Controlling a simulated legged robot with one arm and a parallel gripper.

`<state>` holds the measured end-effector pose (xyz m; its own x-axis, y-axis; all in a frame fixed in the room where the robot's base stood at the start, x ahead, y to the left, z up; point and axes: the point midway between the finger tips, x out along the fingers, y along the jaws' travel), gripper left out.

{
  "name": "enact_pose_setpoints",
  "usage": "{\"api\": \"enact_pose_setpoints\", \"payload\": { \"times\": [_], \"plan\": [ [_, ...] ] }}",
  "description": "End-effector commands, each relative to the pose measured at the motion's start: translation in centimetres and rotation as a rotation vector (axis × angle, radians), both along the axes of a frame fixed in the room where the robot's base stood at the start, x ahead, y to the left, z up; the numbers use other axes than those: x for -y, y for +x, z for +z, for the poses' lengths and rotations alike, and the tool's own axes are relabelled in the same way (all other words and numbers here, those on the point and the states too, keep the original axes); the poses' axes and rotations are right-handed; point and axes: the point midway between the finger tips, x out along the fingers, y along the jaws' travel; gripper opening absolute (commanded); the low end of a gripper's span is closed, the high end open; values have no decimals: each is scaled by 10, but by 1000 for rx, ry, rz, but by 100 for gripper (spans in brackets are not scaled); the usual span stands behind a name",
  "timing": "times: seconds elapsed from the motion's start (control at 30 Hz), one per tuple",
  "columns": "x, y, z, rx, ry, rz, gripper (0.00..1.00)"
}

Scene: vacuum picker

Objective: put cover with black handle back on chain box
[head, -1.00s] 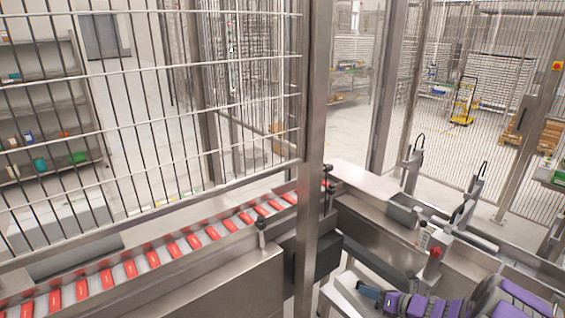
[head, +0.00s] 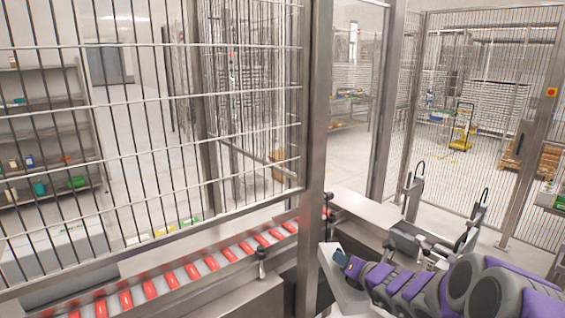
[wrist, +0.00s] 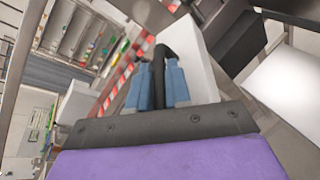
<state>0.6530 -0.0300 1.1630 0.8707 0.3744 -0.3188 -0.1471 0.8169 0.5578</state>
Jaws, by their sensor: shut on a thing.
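My gripper (head: 343,258) is at the lower right of the head view, at the end of my purple and grey arm. In the wrist view its two blue fingers (wrist: 157,85) are shut on the black handle (wrist: 160,58). The handle stands on a pale grey cover (wrist: 197,62), which also shows as a tilted flat panel (head: 333,276) under the gripper in the head view. The cover is held up beside the metal conveyor frame. I cannot tell for certain which part is the chain box; its opening is not clearly seen.
A conveyor with several red packs (head: 193,271) runs along the lower left. A steel post (head: 315,150) and wire fence (head: 150,110) stand close to the cover's left. A flat metal plate (head: 368,208) lies behind the gripper. Metal brackets (head: 475,225) stand at right.

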Motion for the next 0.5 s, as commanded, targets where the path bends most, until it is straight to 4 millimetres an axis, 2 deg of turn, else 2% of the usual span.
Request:
{"api": "enact_pose_setpoints", "payload": {
  "times": [0.1,0.23,0.5],
  "plan": [
    [-14,-13,21,3,-2,-37,0],
    [-23,-26,33,2,-3,-71,0],
    [-30,-38,42,0,-1,-104,0]
  ]
}}
